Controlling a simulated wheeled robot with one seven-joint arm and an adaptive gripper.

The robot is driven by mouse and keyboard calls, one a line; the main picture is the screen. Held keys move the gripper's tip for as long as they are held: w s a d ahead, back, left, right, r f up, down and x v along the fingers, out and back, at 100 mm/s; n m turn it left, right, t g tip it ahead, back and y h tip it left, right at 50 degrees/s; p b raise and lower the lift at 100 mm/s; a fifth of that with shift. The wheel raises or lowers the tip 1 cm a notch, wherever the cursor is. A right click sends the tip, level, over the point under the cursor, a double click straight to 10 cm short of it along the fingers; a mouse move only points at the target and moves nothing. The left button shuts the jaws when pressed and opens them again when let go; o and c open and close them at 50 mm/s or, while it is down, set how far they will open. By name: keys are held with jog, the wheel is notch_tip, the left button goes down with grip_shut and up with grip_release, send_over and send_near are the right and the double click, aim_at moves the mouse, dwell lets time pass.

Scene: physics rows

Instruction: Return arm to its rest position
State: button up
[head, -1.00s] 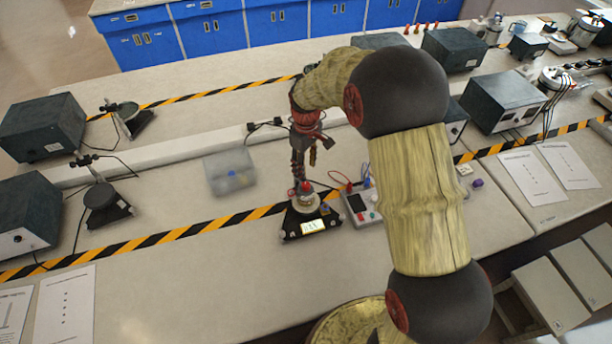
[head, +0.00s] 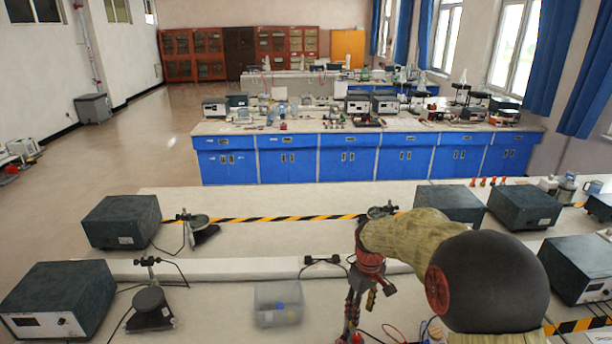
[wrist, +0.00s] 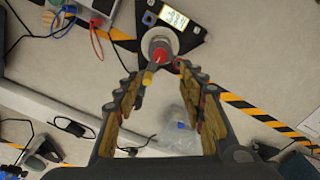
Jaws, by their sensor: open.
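My gripper (wrist: 155,72) is open in the wrist view, its two padded fingers apart with nothing held between them. The scale is out of the head view.
A clear plastic box (head: 278,303) with something blue inside sits left of my gripper. Dark instrument boxes (head: 120,221) stand at the left, others (head: 449,203) at the right. A black stand (head: 150,308) and cables lie between. A blue-fronted bench (head: 350,160) stands beyond.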

jog(key=s+r+m+t+b, duration=0.2)
jog(key=s+b, duration=0.4)
jog(key=s, duration=0.9)
jog(key=s+r+m+t+b, duration=0.3)
jog(key=s+r+b, duration=0.3)
jog(key=s, duration=0.9)
jog(key=shift+a+r+m+t, duration=0.2)
jog(key=shift+m+t, duration=0.1)
jog(key=shift+m, duration=0.3)
